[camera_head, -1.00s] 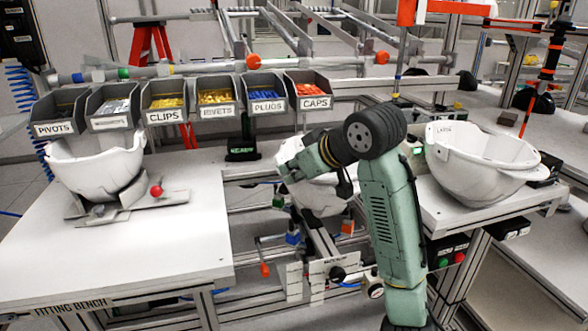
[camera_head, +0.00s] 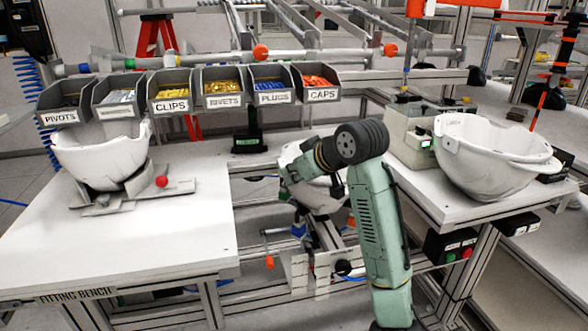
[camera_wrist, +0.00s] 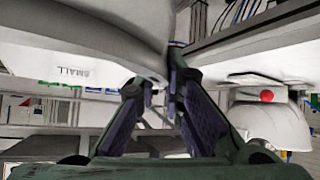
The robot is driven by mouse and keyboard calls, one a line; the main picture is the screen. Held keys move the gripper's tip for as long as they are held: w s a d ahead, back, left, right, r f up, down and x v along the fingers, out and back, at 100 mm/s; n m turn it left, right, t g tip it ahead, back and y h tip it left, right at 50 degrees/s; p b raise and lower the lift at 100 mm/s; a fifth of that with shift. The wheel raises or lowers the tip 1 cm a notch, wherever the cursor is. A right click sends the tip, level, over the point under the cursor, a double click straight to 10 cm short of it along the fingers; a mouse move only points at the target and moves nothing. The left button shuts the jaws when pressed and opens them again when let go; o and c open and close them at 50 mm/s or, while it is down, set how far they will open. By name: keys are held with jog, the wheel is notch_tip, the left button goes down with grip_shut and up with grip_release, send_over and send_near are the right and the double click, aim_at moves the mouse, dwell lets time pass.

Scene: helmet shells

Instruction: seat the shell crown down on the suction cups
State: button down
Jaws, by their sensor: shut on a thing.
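A white helmet shell (camera_head: 318,196) is in the middle of the head view, between the two benches and partly hidden behind my arm. My gripper (camera_wrist: 162,88) is shut on this shell's edge in the wrist view, where the shell (camera_wrist: 95,22) fills the upper left. In the head view my gripper (camera_head: 300,172) is at the shell's left side; its fingertips are hard to make out. I cannot pick out the suction cups in either view. I cannot tell whether the held shell touches anything below it.
A second white shell (camera_head: 92,160) sits in a metal holder with a red knob (camera_head: 161,181) on the fitting bench (camera_head: 150,245). A third shell (camera_head: 485,165) rests on the right bench beside a grey-beige box (camera_head: 405,135). Labelled parts bins (camera_head: 222,101) line the back.

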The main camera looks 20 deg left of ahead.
jog(key=shift+f, duration=0.3)
jog(key=c, duration=1.6)
grip_release()
jog(key=v, duration=1.2)
